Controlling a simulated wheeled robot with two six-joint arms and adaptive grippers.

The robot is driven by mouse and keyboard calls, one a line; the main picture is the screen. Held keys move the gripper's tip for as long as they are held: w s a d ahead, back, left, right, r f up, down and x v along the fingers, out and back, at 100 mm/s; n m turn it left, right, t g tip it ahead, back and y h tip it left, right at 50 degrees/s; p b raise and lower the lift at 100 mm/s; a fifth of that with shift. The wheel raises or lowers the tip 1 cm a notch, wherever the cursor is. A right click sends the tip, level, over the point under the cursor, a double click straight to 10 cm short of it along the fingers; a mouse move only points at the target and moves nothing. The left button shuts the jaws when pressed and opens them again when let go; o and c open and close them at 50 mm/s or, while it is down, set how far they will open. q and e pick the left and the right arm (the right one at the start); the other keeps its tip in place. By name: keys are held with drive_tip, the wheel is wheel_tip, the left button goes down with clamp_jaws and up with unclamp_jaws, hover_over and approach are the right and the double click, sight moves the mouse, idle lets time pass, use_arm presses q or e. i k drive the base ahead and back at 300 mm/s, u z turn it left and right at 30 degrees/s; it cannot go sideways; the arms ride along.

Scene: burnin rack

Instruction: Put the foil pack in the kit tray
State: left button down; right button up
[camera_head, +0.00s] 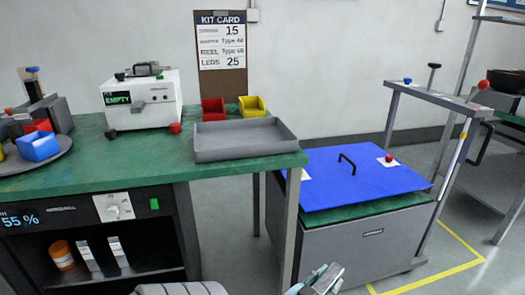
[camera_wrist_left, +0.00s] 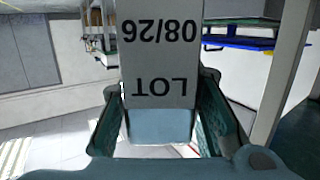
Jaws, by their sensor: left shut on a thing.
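The grey kit tray (camera_head: 245,154) lies empty on the right end of the green bench, below the kit card. My left gripper (camera_head: 316,287) shows at the bottom edge of the head view, low in front of the bench and apart from the tray. It is shut on the silvery foil pack (camera_head: 328,276). In the left wrist view the foil pack (camera_wrist_left: 160,75) stands between the two fingers (camera_wrist_left: 160,130), its printed face reading "LOT" and "08/26" upside down. My right gripper is not in view.
Red (camera_head: 213,108) and yellow (camera_head: 252,106) bins stand behind the tray. A white machine (camera_head: 142,100) reading "EMPTY" is left of it. Below the bench, an open cabinet (camera_head: 120,277) holds an orange jar (camera_head: 61,255) and pale packs (camera_head: 118,252). A blue-lidded chest (camera_head: 355,178) stands right.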

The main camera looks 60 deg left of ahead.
sight(243, 141)
drive_tip(key=i, duration=1)
drive_tip(key=u, duration=1.9)
